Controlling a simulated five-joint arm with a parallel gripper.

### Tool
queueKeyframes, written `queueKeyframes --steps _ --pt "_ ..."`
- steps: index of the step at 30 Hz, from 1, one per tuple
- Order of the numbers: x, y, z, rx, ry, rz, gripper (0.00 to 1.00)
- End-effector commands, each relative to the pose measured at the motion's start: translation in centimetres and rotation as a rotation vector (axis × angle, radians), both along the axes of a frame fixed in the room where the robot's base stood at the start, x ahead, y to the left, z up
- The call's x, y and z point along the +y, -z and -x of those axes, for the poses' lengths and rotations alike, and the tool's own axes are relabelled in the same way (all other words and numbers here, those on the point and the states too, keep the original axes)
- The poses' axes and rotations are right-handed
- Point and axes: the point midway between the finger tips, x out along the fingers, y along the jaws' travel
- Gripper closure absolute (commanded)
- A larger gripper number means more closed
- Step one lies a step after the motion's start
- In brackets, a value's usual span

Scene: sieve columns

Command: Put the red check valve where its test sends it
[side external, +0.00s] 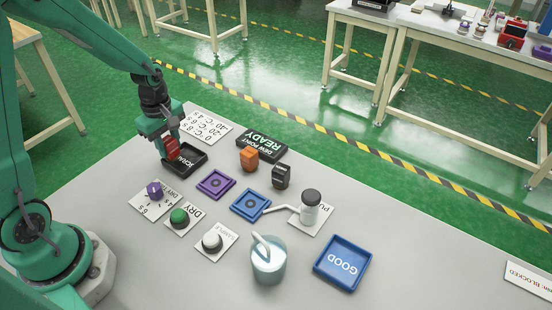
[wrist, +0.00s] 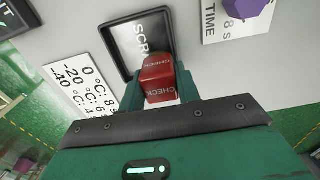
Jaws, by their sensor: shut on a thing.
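The red check valve (side external: 171,146) is between the jaws of my gripper (side external: 168,138), which is shut on it. In the wrist view the valve (wrist: 158,80) shows CHECK on two faces, between the fingertips. It is at the edge of a black tray (side external: 203,160) whose lettering begins SCR in the wrist view; I cannot tell whether it touches the tray. A black display (side external: 262,146) reads DEW POINT READY. A blue tray (side external: 342,262) marked GOOD stands at the front right. A purple square pad (side external: 215,184) and a blue square pad (side external: 250,204) look empty.
An orange block (side external: 249,160) and a dark block (side external: 281,177) stand near the display. A purple knob (side external: 154,190), green DRY button (side external: 179,216), grey SAMPLE button (side external: 212,242), pump (side external: 311,205) and glass vessel (side external: 268,262) occupy the middle. A temperature card (side external: 205,126) lies behind the black tray.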

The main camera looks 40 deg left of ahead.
Motion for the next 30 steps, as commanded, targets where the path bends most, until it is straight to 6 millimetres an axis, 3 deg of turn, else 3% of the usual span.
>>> queueKeyframes --steps 6,20,21,24,30 --pt "0.0 1.8 0.0 0.000 0.000 0.000 0.96" --pt "0.0 2.3 0.0 0.000 0.000 0.000 0.96" --pt "0.0 2.3 0.0 0.000 0.000 0.000 0.66" --pt "0.0 2.3 0.0 -0.001 0.000 0.000 0.46" --pt "0.0 2.3 0.0 -0.001 0.000 0.000 0.46"
